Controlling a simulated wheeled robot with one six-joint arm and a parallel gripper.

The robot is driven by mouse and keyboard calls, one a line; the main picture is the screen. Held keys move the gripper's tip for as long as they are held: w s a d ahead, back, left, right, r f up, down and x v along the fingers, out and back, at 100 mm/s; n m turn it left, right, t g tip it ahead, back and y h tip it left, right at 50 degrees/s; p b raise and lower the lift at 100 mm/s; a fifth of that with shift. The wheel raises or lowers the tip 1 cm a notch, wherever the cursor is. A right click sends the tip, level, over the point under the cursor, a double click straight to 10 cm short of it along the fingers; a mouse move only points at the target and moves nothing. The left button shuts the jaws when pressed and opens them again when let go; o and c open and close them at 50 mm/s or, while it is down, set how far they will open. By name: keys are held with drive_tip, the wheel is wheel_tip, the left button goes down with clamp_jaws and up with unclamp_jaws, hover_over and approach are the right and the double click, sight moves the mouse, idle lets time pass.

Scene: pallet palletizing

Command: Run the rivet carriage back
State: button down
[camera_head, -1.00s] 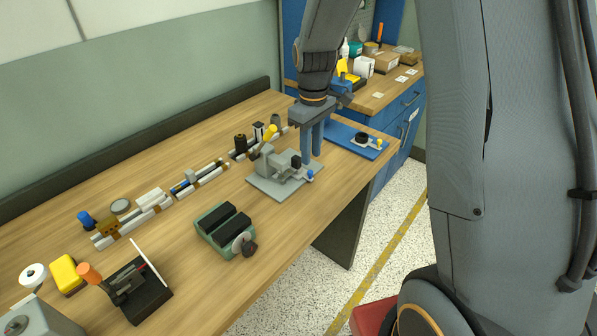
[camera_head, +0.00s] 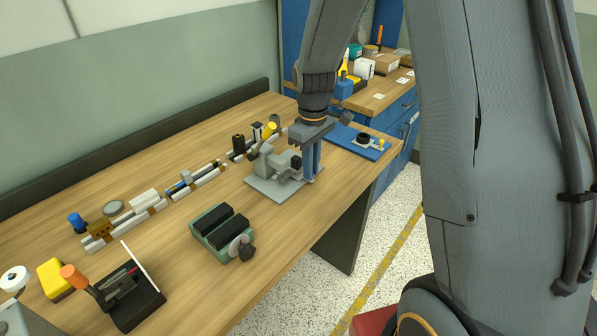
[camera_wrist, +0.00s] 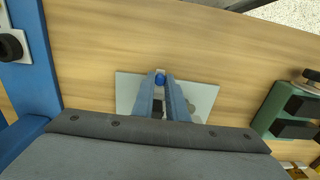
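The rivet fixture (camera_head: 262,187) is a grey plate with a grey upright block and a small carriage (camera_head: 284,172) with a black block on it, at the middle of the bench. Its plate also shows in the wrist view (camera_wrist: 206,97). My gripper (camera_head: 312,178) points down over the right front of this fixture. In the wrist view a blue knob (camera_wrist: 160,79) sits between my gripper's blue fingertips (camera_wrist: 160,76), which appear closed on its sides. The head view mostly hides the knob behind the fingers. My fingers partly cover the carriage in the wrist view.
A green two-bar fixture (camera_head: 222,233) stands front left of the rivet fixture. A blue plate with a black ring (camera_head: 362,138) lies beyond my gripper to the right. A rail with several small parts (camera_head: 145,203) runs along the back. Bare wood lies between them.

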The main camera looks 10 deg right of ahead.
drive_tip(key=shift+d, duration=0.1)
drive_tip(key=shift+w+d, duration=0.5)
drive_tip(key=shift+d, duration=0.1)
idle(0.3)
drive_tip(key=c, duration=1.7)
unclamp_jaws()
drive_tip(key=shift+o, duration=0.2)
drive_tip(key=shift+r, duration=0.1)
wheel_tip(320, 180, up, 5)
drive_tip(key=p, duration=0.4)
drive_tip(key=shift+s, duration=0.1)
